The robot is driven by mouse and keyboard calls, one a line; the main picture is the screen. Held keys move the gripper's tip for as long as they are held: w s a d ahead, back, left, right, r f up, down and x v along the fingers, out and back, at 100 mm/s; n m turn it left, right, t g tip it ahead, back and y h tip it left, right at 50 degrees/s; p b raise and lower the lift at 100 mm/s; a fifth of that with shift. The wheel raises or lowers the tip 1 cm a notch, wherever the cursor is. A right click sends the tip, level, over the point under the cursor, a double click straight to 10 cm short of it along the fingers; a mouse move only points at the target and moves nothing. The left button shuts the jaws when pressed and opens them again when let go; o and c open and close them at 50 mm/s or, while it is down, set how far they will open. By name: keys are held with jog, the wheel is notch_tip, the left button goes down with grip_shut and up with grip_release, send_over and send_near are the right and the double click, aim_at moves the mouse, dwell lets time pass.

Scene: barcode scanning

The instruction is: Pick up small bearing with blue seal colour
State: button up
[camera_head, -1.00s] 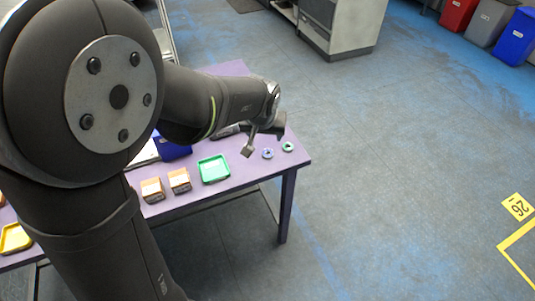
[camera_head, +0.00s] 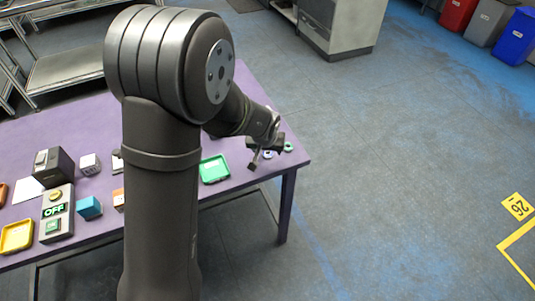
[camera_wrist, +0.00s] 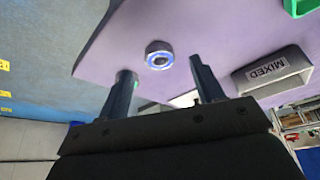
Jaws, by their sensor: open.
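The small bearing with the blue seal (camera_wrist: 159,55) lies flat on the purple table in the wrist view, ahead of and between my fingertips. In the head view this bearing (camera_head: 268,154) is partly covered by my gripper. My gripper (camera_wrist: 161,66) is open and empty, its two dark fingers spread to either side of the bearing's line, and does not touch it. In the head view my gripper (camera_head: 265,155) hangs over the right end of the table. A second bearing with a green seal (camera_head: 288,147) lies just right; my left finger mostly hides it in the wrist view.
A green tray (camera_head: 214,169) lies left of the bearings. A grey bin marked MIXED (camera_wrist: 272,72) stands to the right in the wrist view. The table edge is close.

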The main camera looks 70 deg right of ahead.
aim_at(268, 154)
jog(key=shift+x, duration=1.45)
jog(key=c, duration=1.1)
jog(key=shift+r, duration=0.1)
